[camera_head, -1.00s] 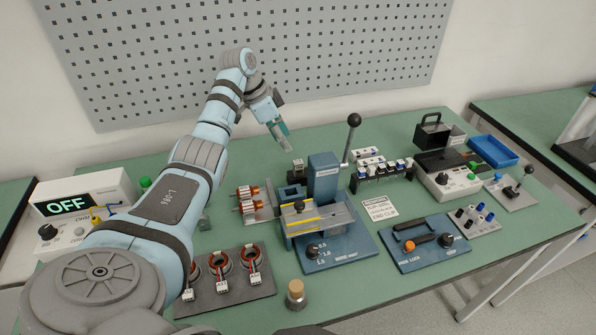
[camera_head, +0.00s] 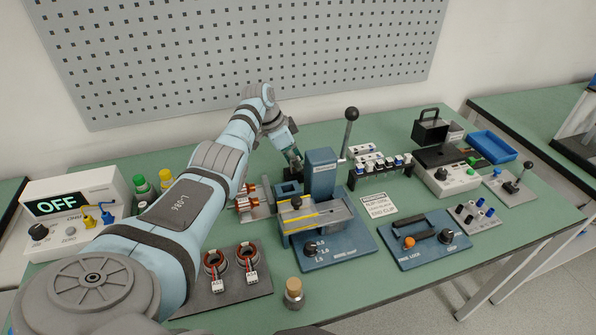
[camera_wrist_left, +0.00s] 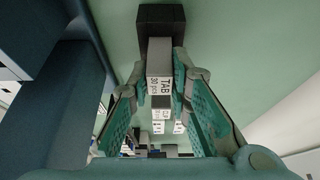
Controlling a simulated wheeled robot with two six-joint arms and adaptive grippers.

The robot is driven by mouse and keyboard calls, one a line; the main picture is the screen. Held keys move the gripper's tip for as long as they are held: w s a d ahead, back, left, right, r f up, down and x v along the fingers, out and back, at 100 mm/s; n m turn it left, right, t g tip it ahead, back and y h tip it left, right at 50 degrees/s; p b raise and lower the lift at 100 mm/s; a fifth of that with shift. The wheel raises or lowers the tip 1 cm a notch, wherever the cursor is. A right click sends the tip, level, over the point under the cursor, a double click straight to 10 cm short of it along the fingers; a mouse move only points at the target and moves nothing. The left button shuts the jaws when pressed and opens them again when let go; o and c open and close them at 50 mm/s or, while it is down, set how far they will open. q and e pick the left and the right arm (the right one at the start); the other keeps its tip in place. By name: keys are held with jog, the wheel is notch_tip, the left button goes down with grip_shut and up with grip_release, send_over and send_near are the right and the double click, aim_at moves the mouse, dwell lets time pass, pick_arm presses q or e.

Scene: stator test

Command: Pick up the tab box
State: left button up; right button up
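The tab box (camera_wrist_left: 160,62) is a grey box with a white face printed "TAB 30 pcs", upright in the middle of the left wrist view. Its label reads sideways. My left gripper (camera_wrist_left: 160,72) has one teal finger on each side of it, with the tips close to its sides. I cannot tell whether they press on it. In the head view the left gripper (camera_head: 294,163) reaches down behind the blue press, and the tab box is mostly hidden there. My right gripper is not in view.
The blue press (camera_head: 322,175) with its black-knobbed lever (camera_head: 350,130) stands close beside the left gripper. A rack of small boxes (camera_head: 380,168) lies to its right. Copper-wound parts (camera_head: 247,197) sit left of the press. A pegboard (camera_head: 250,50) rises behind the table.

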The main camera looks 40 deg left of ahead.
pick_arm(q)
grip_shut()
jog(key=shift+r, duration=0.25)
notch_tip(320, 180, up, 20)
jog(key=p, duration=0.3)
jog(key=shift+f, duration=0.2)
